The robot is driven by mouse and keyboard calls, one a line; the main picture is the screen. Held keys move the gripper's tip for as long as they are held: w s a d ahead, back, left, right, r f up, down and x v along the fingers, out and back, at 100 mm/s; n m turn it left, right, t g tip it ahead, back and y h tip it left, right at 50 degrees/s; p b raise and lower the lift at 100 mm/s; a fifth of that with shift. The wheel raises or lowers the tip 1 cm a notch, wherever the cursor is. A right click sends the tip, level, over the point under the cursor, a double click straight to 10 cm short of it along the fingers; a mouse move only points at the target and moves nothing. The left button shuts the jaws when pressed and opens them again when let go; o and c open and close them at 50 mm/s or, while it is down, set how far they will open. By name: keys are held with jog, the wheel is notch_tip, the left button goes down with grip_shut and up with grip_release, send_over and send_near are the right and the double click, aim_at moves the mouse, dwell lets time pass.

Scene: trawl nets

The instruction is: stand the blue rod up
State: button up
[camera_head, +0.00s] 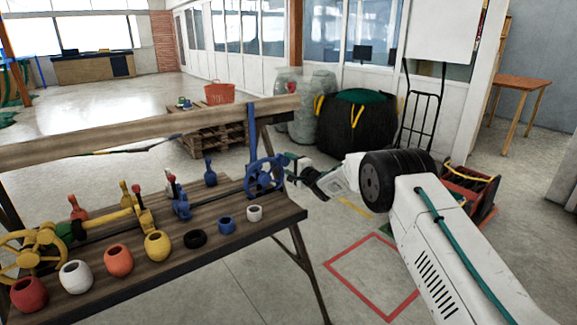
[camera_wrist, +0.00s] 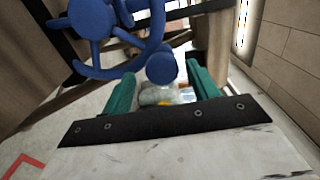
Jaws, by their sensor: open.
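A blue rounded end (camera_wrist: 162,68), which looks like the tip of the blue rod, shows in the wrist view between and just beyond my green fingertips. The rest of its length is hidden, so I cannot tell its tilt. A blue handwheel (camera_head: 264,175) stands at the right end of the workbench; it also fills the upper left of the wrist view (camera_wrist: 92,24). My gripper (camera_head: 297,168) is open just right of this wheel, and also shows in the wrist view (camera_wrist: 162,84). I cannot tell whether a finger touches the blue end.
The wooden bench (camera_head: 270,222) carries several coloured pots, levers and a yellow handwheel (camera_head: 30,255). A wooden beam (camera_head: 110,130) runs along its back. A pallet (camera_head: 210,132) with a red basket (camera_head: 219,92) stands behind. The red-marked floor square (camera_head: 372,275) is clear.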

jog(key=v, duration=0.7)
jog(key=shift+s, duration=0.25)
jog(key=shift+d, duration=0.15)
